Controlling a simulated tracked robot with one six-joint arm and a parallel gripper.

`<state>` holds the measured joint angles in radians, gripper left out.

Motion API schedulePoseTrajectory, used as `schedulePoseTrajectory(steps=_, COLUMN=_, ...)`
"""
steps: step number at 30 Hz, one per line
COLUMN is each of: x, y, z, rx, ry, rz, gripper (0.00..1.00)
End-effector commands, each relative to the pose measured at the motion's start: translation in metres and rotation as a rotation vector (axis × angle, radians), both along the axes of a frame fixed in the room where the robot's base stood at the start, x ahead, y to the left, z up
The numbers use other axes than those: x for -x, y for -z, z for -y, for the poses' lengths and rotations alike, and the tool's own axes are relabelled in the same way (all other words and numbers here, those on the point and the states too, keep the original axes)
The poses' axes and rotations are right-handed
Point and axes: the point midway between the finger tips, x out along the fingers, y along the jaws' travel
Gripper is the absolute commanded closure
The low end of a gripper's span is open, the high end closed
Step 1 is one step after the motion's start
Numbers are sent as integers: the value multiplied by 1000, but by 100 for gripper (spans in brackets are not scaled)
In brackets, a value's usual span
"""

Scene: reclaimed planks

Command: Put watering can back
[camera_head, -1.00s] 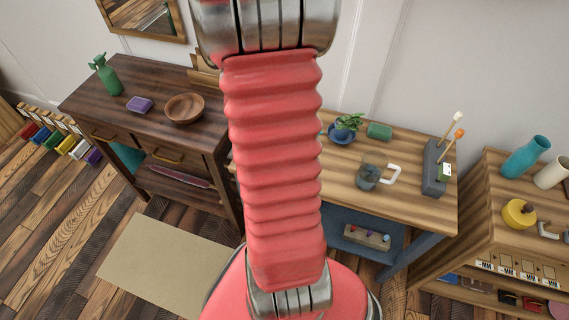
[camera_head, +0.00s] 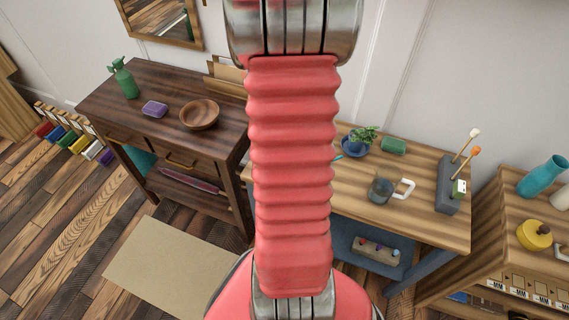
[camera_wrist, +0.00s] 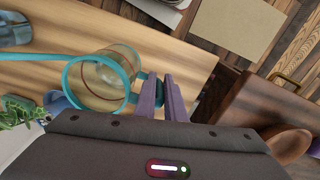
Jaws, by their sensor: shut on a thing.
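The watering can (camera_wrist: 112,73) shows in the wrist view, with a see-through body, a teal rim and a thin teal spout reaching left. My gripper (camera_wrist: 164,84) has its purple fingers closed on the can's teal handle side. The can appears over the light wooden table (camera_wrist: 175,45); whether it touches the wood I cannot tell. In the head view my red arm hides the gripper and nearly all of the can; a small teal sliver (camera_head: 339,157) shows beside the arm.
The light table (camera_head: 430,225) holds a plant in a blue pot (camera_head: 357,144), a green cylinder (camera_head: 393,146), a grey mug with a white handle (camera_head: 381,191) and a grey holder (camera_head: 448,185). A dark sideboard (camera_head: 150,85) with a wooden bowl (camera_head: 199,115) stands left. A beige mat (camera_head: 170,265) lies on the floor.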

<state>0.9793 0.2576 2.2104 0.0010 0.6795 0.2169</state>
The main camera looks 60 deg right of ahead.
Motion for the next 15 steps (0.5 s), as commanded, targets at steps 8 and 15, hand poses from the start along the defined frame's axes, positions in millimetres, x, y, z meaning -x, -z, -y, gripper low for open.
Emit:
schedulePoseTrajectory(steps=8, x=0, y=22, z=0, rx=1, ry=1, rz=0, gripper=100)
schedulePoseTrajectory(steps=15, x=1, y=22, z=0, rx=1, ry=2, rz=0, gripper=100)
